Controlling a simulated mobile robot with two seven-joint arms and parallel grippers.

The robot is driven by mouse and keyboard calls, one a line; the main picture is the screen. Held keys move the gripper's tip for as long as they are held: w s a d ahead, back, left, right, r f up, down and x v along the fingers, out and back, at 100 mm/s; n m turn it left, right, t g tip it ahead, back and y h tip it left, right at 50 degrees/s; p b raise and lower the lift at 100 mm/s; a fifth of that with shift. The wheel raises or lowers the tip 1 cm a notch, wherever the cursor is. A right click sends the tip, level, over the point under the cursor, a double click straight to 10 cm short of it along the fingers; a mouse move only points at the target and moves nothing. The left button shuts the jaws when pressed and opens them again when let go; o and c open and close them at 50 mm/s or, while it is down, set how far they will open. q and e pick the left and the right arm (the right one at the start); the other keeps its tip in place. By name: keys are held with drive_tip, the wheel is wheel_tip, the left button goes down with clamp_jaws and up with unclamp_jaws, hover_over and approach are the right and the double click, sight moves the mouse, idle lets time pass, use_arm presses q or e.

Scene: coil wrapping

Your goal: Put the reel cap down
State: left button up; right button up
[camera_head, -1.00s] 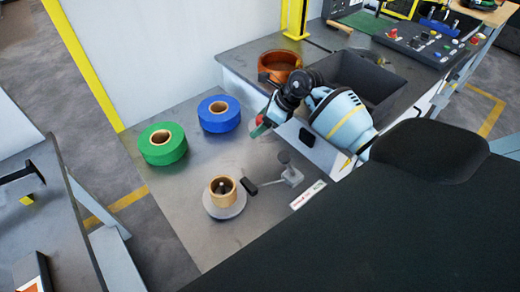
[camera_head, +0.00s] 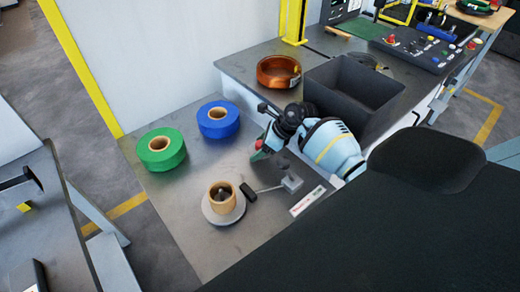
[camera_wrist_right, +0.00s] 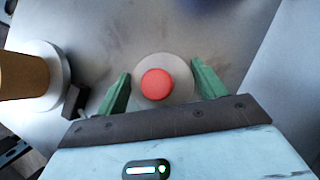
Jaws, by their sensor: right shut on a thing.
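The reel cap is a grey disc with a red knob (camera_wrist_right: 157,84), seen from above in the right wrist view. My right gripper (camera_wrist_right: 162,80) has its green fingers on both sides of the disc and is shut on it. In the head view the right gripper (camera_head: 259,154) is low over the grey worktop (camera_head: 180,210), behind the lever fixture; the cap is mostly hidden there. I cannot tell whether the cap touches the worktop. My left gripper is not in view.
A cardboard core (camera_head: 222,195) stands on a round base, with a lever fixture (camera_head: 290,183) to its right. Green (camera_head: 160,162) and blue (camera_head: 217,131) reels lie behind. A copper coil (camera_head: 279,81) and a dark bin (camera_head: 350,115) are on the raised bench. The worktop's front left is clear.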

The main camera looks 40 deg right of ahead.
drive_tip(key=shift+f, duration=0.85)
drive_tip(key=shift+f, duration=0.15)
drive_tip(key=o, duration=1.1)
